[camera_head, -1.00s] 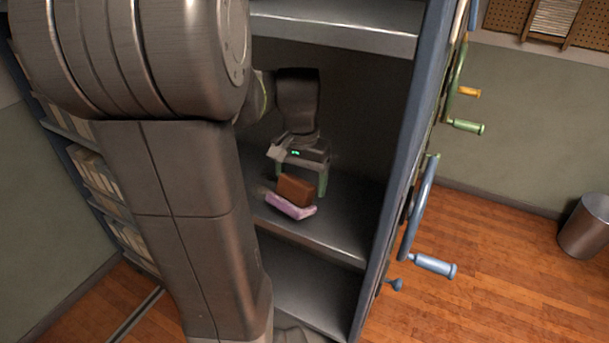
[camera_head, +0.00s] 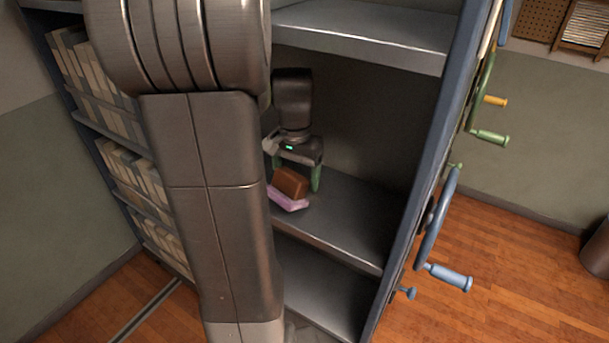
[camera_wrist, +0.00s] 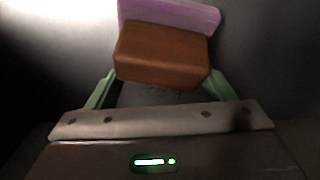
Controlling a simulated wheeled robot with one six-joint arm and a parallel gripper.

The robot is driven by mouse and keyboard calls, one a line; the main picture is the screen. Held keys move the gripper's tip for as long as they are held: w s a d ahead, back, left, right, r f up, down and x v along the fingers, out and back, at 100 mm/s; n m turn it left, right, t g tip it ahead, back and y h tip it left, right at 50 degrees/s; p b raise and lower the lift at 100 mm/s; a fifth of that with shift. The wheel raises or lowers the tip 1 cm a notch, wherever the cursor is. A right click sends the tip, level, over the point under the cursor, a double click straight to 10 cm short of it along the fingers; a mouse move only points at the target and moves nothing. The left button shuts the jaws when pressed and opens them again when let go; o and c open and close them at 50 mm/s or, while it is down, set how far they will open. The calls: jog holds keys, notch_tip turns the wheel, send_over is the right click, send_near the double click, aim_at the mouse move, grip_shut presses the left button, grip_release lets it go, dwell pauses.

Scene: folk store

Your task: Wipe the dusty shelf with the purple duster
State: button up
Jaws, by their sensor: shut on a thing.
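The duster has a brown block for a handle and a purple pad. The duster (camera_head: 291,183) is in my gripper (camera_head: 293,178), with the purple pad facing down toward the shelf. My gripper's green fingers are shut on the sides of the brown block. In the wrist view the duster (camera_wrist: 163,55) sits between the fingers, its purple part beyond the brown part. The dusty shelf (camera_head: 345,225) is the grey metal middle board under the duster. The pad is at or very near its surface; I cannot tell if they touch. Dust is not clearly visible.
Another shelf board (camera_head: 365,32) is above and a lower one (camera_head: 325,295) below. A blue upright (camera_head: 425,170) closes the bay at the right, with blue and green crank handles (camera_head: 448,278) outside it. Box-filled shelves (camera_head: 140,180) stand at the left. The shelf's right part is clear.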

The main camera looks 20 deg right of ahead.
jog(key=shift+w+a+f+p, duration=0.1)
jog(key=shift+w+a+p, duration=0.3)
jog(key=shift+w+a, duration=0.9)
jog(key=shift+w+a+p, duration=0.4)
jog(key=shift+w+a, duration=0.65)
jog(key=shift+w, duration=0.45)
jog(key=shift+s, duration=0.1)
jog(key=shift+s+d, duration=0.4)
jog(key=shift+s, duration=0.1)
jog(key=shift+s+d, duration=1.9)
jog(key=shift+s, duration=0.2)
jog(key=shift+s+d+p, duration=0.15)
jog(key=shift+s+d, duration=1)
jog(key=shift+s, duration=0.2)
jog(key=shift+s+d+p, duration=0.15)
jog(key=shift+s+d, duration=0.95)
jog(key=shift+s, duration=0.25)
